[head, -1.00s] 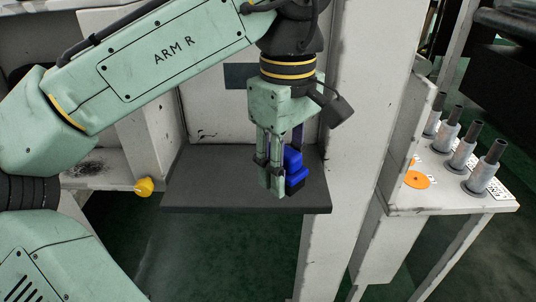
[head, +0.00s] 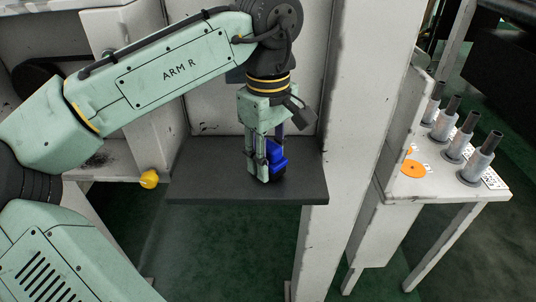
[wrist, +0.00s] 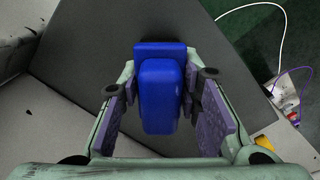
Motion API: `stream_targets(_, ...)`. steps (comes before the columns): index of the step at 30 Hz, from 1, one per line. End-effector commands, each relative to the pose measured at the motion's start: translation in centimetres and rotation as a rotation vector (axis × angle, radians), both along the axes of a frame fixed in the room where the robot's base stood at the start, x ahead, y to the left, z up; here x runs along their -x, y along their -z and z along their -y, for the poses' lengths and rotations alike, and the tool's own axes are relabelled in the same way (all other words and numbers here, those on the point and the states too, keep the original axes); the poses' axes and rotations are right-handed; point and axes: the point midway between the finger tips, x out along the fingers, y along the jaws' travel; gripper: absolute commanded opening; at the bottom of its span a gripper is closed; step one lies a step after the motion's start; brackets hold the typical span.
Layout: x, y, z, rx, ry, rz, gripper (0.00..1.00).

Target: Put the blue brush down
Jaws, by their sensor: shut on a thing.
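The blue brush (head: 276,158) is held in my gripper (head: 265,172), low over the dark grey shelf (head: 215,190). In the wrist view the brush (wrist: 160,95) sits between the two purple-padded fingers of my gripper (wrist: 163,110), with its blue block pointing up the picture. The dark shelf (wrist: 110,25) spreads beneath it. The brush's dark underside shows at the shelf surface in the head view, but I cannot tell whether it touches. The fingers hide part of the brush.
A white post (head: 345,130) stands right of the shelf. A yellow knob (head: 149,179) is at the shelf's left. Several grey spindles (head: 481,158) stand on a white ledge at the right, near an orange disc (head: 413,169). The shelf's left part is clear.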

Motion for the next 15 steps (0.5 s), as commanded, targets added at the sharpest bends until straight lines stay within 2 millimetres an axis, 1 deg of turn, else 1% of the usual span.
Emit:
stream_targets(4,0.00,0.55,0.03,0.000,0.001,0.000,0.07)
stream_targets(5,0.00,0.45,0.01,0.000,0.000,0.000,0.33)
stream_targets(13,0.01,0.42,0.01,0.000,0.000,0.000,0.51)
stream_targets(15,0.01,0.41,0.01,0.000,0.000,0.000,0.51)
